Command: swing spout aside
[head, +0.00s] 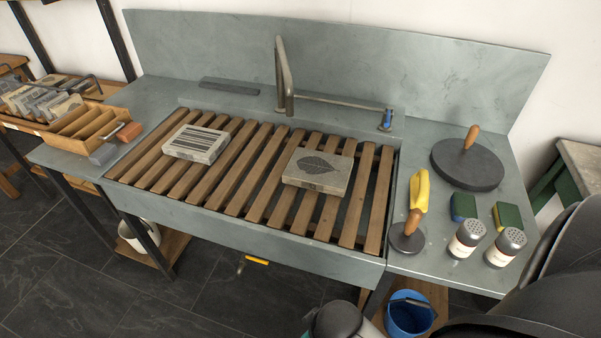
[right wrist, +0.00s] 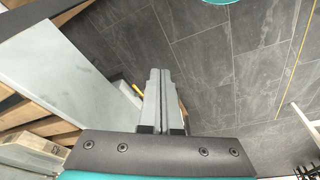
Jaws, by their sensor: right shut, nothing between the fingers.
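The spout (head: 284,76) is a grey metal tube that rises from the back ledge of the sink and bends forward over the slatted rack (head: 262,160). A thin horizontal rod (head: 338,102) runs from near it to a blue-handled tap (head: 387,118) on the right. My right gripper (right wrist: 160,72) shows in the right wrist view, shut and empty, pointing at the dark floor beside the sink unit. It is well apart from the spout, which is not in that view. My left gripper is not in view.
Two stones, one striped (head: 196,143) and one with a leaf (head: 318,171), lie on the slats. A blue bucket (head: 408,314) stands below.

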